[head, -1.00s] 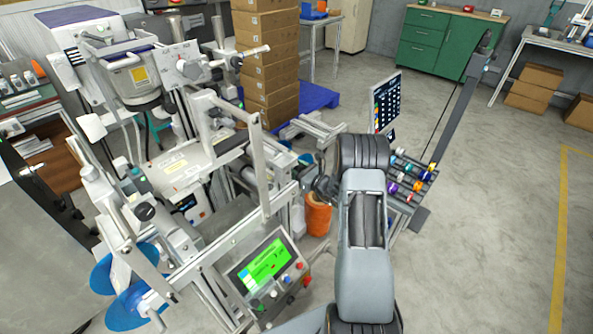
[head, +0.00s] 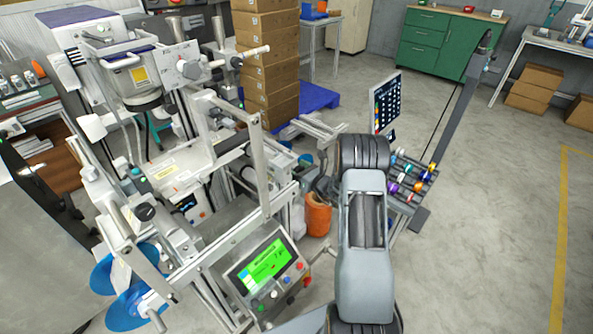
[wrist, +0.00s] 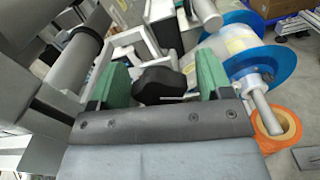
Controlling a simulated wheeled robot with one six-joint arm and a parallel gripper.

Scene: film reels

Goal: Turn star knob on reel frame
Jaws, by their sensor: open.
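The black star knob (wrist: 160,80) is in the middle of the wrist view, in front of light grey frame parts. My gripper (wrist: 161,72) is open, with one green finger to the left of the knob and one to the right. I see gaps on both sides, and nothing is held. I cannot tell how deep the knob sits between the fingers. In the head view my arm hides the gripper. The reel frame (head: 262,182) stands left of my arm there, with a dark round knob (head: 146,213) on its left side; I cannot tell if it is the same knob.
Blue reel discs (wrist: 262,65) and an orange cylinder (wrist: 272,125) are close on the right in the wrist view. A control panel with a green screen (head: 268,262) stands just left of my arm. Open floor (head: 490,220) lies to the right.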

